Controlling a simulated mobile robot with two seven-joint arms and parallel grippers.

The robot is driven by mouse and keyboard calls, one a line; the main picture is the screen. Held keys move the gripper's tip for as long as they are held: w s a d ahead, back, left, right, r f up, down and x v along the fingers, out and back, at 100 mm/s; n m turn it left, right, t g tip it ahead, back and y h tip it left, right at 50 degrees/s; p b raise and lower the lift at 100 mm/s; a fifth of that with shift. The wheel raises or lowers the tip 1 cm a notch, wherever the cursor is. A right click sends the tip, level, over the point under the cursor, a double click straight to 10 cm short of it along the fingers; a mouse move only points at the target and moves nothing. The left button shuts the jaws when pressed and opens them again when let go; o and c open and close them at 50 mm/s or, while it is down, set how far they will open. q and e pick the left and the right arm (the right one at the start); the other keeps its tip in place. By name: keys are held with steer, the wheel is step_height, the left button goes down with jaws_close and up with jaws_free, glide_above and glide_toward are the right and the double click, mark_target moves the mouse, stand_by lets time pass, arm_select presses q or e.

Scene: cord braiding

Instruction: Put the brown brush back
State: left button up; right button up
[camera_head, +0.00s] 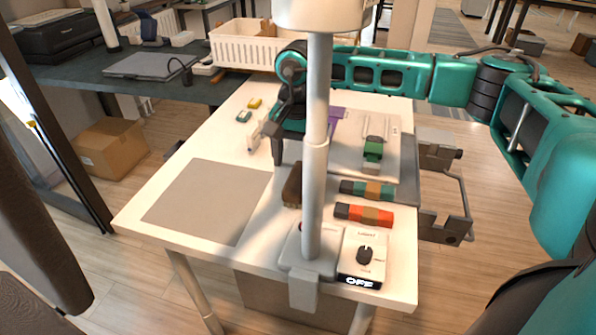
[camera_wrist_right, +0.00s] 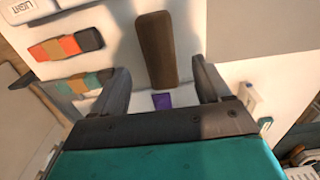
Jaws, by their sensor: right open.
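The brown brush (camera_head: 292,185) lies on the white table just right of the grey mat, partly behind the white pole. In the right wrist view the brush (camera_wrist_right: 156,45) is a long dark brown block, ahead of and between my fingertips. My right gripper (camera_head: 291,155) is above the table at the far end of the brush, its fingers pointing down. One finger is largely hidden by the pole. In the right wrist view the gripper (camera_wrist_right: 160,67) is open, with nothing held. My left gripper is not in view.
The white pole (camera_head: 316,180) rises beside the light switch box (camera_head: 363,255) marked OFF. Two striped blocks, green-orange (camera_head: 367,190) and red-orange (camera_head: 363,214), lie right of the brush. A purple piece (camera_wrist_right: 162,101) is near the gripper. The grey mat (camera_head: 207,198) is bare.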

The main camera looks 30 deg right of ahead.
mark_target(298, 177)
step_height(298, 177, up, 6)
steer(key=shift+r, duration=0.25)
steer(key=shift+p, duration=0.3)
